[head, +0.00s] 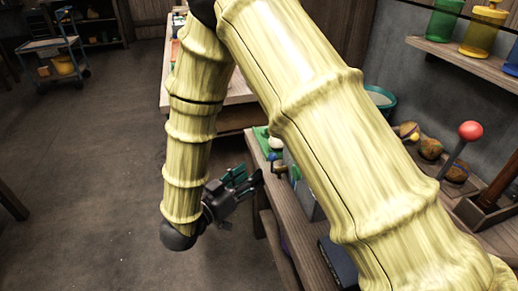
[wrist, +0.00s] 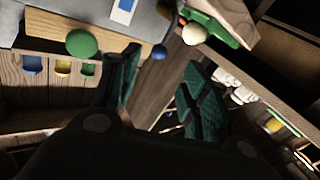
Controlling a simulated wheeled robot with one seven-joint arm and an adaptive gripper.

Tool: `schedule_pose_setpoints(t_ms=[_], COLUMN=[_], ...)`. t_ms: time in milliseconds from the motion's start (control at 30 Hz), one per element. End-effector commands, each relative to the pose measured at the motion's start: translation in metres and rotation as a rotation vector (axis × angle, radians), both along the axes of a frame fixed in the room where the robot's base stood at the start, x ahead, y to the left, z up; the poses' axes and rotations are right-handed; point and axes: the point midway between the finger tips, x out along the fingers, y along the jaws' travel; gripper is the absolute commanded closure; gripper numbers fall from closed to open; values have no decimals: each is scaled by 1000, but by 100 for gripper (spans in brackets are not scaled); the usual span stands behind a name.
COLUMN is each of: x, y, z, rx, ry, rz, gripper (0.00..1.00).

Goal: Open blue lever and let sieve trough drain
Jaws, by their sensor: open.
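My gripper (head: 250,179) is open and empty, with dark green finger pads, in the air just left of the bench edge in the head view. In the wrist view its fingers (wrist: 160,85) stand apart. A small blue ball (wrist: 158,52), perhaps the blue lever's knob, shows there close beyond the finger tips, apart from them. A larger green ball (wrist: 82,42) lies to its left. My arm hides much of this box (head: 306,190) in the head view. I cannot make out the sieve trough for certain.
A cream ball (head: 275,143) on a green base stands at the bench's edge. A red-knobbed lever (head: 470,131) and brown lumps (head: 430,147) are farther right. Bottles stand on a wall shelf (head: 450,54). The floor (head: 90,200) left of the bench is clear.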

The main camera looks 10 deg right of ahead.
Motion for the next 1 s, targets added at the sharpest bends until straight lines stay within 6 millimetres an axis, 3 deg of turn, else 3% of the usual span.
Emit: schedule_pose_setpoints(t_ms=[600,1000], x=[49,62], y=[-71,-87], z=[-1,0], rx=[1,0], ry=[-1,0], rz=[-4,0], gripper=[54,54])
